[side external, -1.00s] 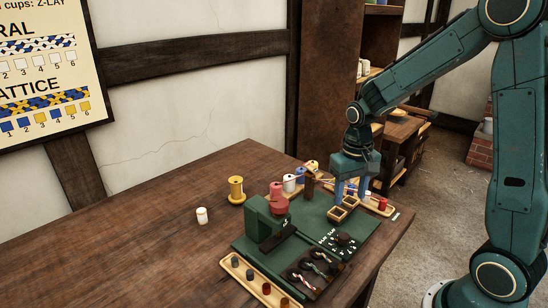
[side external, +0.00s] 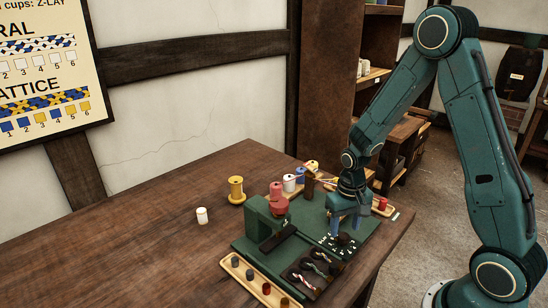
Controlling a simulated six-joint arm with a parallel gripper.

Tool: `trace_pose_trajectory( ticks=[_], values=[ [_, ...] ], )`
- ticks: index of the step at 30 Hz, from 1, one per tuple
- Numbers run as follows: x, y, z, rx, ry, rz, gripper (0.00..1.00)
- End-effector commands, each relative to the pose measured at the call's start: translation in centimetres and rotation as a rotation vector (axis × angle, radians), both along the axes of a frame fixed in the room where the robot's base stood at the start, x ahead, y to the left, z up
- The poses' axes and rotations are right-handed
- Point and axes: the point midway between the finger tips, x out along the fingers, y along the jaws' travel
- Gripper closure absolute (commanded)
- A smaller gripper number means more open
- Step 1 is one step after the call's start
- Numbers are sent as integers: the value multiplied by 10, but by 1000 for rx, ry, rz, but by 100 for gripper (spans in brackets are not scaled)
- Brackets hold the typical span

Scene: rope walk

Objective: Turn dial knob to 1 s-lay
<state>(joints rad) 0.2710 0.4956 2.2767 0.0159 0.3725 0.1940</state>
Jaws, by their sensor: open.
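The dark dial knob (side external: 344,239) sits on a dark panel with white markings (side external: 328,245), at the front right of the green machine board. The markings are too small to read. My gripper (side external: 345,227) points down with its blue fingers apart, right above the knob and around its top or just over it; I cannot tell whether they touch it. The fingers partly hide the knob and the board behind it.
A tray of pegs (side external: 258,283) and a dark plate with rope samples (side external: 312,270) lie in front. A yellow spool (side external: 236,190) and white spool (side external: 202,215) stand on the open table (side external: 150,240).

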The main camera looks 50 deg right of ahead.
Motion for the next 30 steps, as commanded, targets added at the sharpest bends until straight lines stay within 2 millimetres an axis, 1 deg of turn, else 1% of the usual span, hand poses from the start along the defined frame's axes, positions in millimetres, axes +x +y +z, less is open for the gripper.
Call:
trace_pose_trajectory(
  ticks=[1,3,9,21,22,28,29,30],
  values=[
    [-1,0,-6,1,4,0,50],
    [0,0,-12,0,3,0,50],
    [0,0,-25,0,2,0,50],
    [0,0,-29,0,0,0,50],
    [0,0,-29,0,0,0,52],
    [0,0,-28,-1,0,0,91],
    [0,0,-28,-1,0,0,94],
    [0,0,-28,-1,0,0,94]
  ],
)
